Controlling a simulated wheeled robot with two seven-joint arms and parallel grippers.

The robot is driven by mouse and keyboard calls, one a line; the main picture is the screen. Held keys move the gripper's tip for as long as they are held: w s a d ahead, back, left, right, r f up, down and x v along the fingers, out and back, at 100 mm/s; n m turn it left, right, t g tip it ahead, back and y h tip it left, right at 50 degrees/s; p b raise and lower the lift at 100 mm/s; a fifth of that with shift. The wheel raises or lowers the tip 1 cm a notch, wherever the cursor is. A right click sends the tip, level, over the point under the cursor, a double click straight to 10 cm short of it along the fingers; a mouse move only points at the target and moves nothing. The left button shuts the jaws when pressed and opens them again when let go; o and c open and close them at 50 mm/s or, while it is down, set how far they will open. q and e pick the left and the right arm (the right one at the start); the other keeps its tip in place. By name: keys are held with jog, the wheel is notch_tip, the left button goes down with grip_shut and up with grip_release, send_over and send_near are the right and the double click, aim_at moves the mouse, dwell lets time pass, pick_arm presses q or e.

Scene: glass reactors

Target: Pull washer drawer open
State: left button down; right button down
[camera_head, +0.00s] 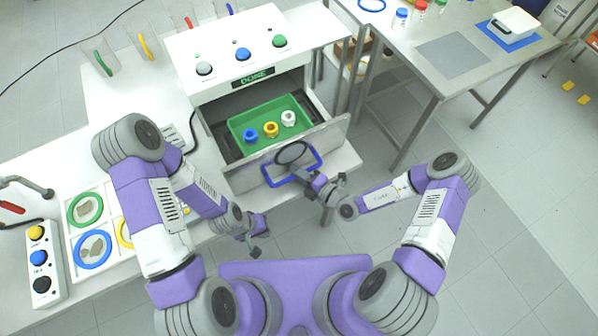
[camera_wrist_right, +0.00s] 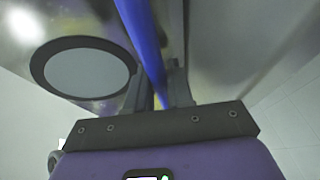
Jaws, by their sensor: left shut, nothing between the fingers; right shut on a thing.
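The washer (camera_head: 212,88) is a white box with grey, blue and green buttons and a display reading DONE. Its drawer (camera_head: 335,133) stands out from the front, open. A green tray (camera_head: 240,126) inside holds a blue, a yellow and a white piece. The drawer front carries a blue loop handle (camera_head: 282,183). My right gripper (camera_head: 316,181) is shut on the handle's bar; the blue bar (camera_wrist_right: 145,45) runs between its fingers (camera_wrist_right: 158,88) in the right wrist view. My left gripper (camera_head: 253,246) is shut and empty, below and left of the drawer.
The left bench holds a white tray with coloured rings (camera_head: 87,208) and a button box (camera_head: 40,260). A metal table (camera_head: 450,55) with small capped bottles stands at the upper right.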

jog(key=c, duration=1.1)
grip_release()
jog(key=v, duration=0.7)
jog(key=shift+s+d, duration=0.2)
jog(key=shift+s, duration=0.05)
